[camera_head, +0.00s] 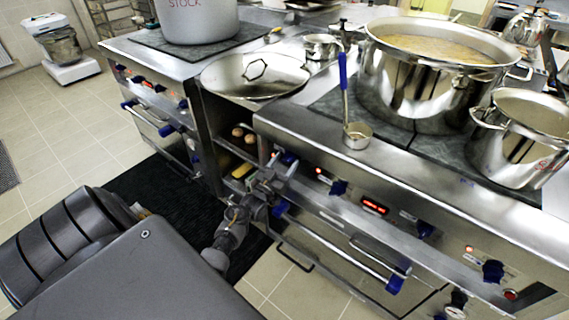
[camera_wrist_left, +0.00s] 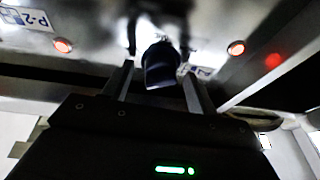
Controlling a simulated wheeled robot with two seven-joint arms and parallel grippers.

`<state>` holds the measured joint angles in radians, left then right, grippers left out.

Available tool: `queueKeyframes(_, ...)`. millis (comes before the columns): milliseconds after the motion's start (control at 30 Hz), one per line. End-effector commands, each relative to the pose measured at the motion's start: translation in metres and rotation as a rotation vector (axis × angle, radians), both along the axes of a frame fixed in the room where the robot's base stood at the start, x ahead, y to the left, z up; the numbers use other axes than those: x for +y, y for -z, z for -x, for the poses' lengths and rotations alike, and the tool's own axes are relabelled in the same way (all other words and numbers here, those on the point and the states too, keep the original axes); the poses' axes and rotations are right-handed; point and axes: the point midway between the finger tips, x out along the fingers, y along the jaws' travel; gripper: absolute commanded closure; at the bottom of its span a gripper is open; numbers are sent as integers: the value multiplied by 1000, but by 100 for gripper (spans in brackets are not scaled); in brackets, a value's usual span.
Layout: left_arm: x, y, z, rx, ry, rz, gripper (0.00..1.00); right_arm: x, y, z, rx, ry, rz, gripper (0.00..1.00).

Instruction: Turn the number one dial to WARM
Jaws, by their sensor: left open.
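My left gripper (camera_head: 272,176) is at the left end of the near range's front panel, its fingers apart. In the left wrist view, a dark blue dial (camera_wrist_left: 160,66) sits between the two open fingers (camera_wrist_left: 158,55); whether they touch it is not clear. In the head view a bit of blue dial (camera_head: 288,158) shows beside the gripper, mostly hidden. Other blue dials run along the panel, at the middle (camera_head: 338,187) and to the right (camera_head: 492,271). The dial markings are too small to read. My right gripper is not in view.
A red display (camera_head: 375,206) and an oven handle (camera_head: 375,262) are on the panel side. Above stand a large stockpot (camera_head: 420,90), a smaller pot (camera_head: 515,150) and a ladle (camera_head: 357,135). An open shelf (camera_head: 245,150) lies left of the gripper.

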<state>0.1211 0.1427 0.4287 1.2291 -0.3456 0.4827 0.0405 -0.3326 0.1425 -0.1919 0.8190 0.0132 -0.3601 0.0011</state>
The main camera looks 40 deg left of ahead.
Motion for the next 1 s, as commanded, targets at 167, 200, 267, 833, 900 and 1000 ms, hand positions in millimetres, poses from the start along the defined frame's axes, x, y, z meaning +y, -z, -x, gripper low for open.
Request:
queueKeyframes(167,-1,3,8,1,0,-1,42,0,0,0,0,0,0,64)
queueKeyframes(200,-1,5,13,1,0,-1,42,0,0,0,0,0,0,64)
queueKeyframes(267,-2,8,23,2,-1,-2,42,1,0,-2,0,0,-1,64)
queueKeyframes(833,-10,32,102,0,0,0,42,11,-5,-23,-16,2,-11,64)
queueKeyframes(900,-10,32,103,0,0,0,42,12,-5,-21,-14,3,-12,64)
queueKeyframes(1000,-10,31,103,0,0,0,42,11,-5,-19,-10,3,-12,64)
